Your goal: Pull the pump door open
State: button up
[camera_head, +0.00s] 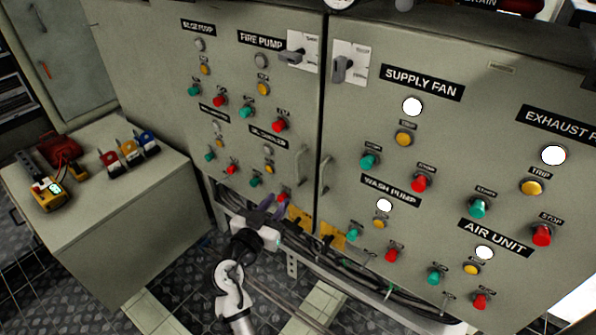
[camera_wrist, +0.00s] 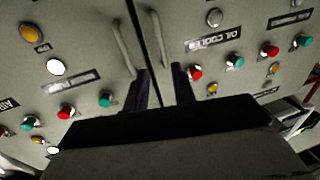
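The grey pump door (camera_head: 232,118), labelled BILGE PUMP and FIRE PUMP, stands closed on the left of the cabinet seam. Its upright bar handle (camera_head: 302,166) is near that seam. It also shows in the wrist view (camera_wrist: 159,38), where the panel appears upside down. My gripper (camera_head: 274,208) is low in front of this door, below and left of the handle. In the wrist view my gripper (camera_wrist: 164,80) is open, with two dark fingers apart. The end of the pump door handle appears between the fingertips in that view; I cannot tell whether they touch.
The neighbouring door (camera_head: 350,125), labelled SUPPLY FAN, has its own handle (camera_head: 325,175) close beside. Buttons and lamps cover both doors. Cables (camera_head: 365,275) run below them. A grey cabinet (camera_head: 125,215) with a yellow meter (camera_head: 47,194) and padlocks stands at left.

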aim_at(297, 172)
jog(key=p+x, duration=0.3)
jog(key=x, duration=1)
jog(key=shift+w+p, duration=0.15)
jog(key=shift+p, duration=0.2)
grip_shut()
